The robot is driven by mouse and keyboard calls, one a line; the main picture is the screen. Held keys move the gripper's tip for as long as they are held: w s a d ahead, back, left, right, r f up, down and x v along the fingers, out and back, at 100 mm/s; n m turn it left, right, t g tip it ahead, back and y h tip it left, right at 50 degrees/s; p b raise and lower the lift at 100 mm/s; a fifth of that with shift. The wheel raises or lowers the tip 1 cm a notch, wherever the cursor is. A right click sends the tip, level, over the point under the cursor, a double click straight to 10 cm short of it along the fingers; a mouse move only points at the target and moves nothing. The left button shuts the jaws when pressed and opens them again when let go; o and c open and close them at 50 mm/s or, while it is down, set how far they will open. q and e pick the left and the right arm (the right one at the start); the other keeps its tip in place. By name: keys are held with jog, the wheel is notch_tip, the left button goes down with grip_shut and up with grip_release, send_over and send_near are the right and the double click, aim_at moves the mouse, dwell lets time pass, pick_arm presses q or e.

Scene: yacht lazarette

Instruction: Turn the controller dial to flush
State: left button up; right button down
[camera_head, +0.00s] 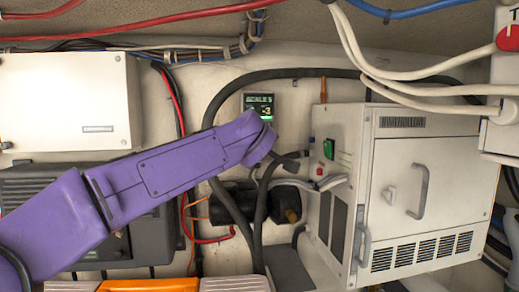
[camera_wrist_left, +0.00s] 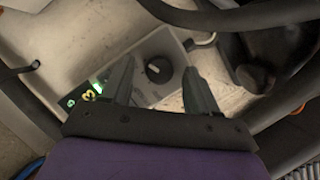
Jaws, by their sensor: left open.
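The controller is a small light-grey box (camera_wrist_left: 140,62) on the wall. In the left wrist view its black round dial (camera_wrist_left: 158,70) has a pale pointer mark. Its lit display (camera_head: 259,104) shows green text and a yellowish digit that looks like a 3; the text is too small to read surely. My left gripper (camera_wrist_left: 159,67) is open, with one finger on each side of the dial and gaps showing between. Whether the fingertips reach the dial's depth I cannot tell. In the head view my purple left arm hides the dial. My right gripper is not in view.
A white cabinet (camera_head: 432,190) with a handle stands at the right. Thick black hoses (camera_head: 222,100) run around the controller, and a dark pump-like fitting (camera_head: 285,203) sits below it. A white box (camera_head: 65,98) is on the left wall. Free room is tight.

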pick_arm(q)
jog(key=b+v, duration=0.4)
jog(key=v, duration=0.6)
jog(key=shift+s, duration=0.25)
jog(key=shift+r, duration=0.1)
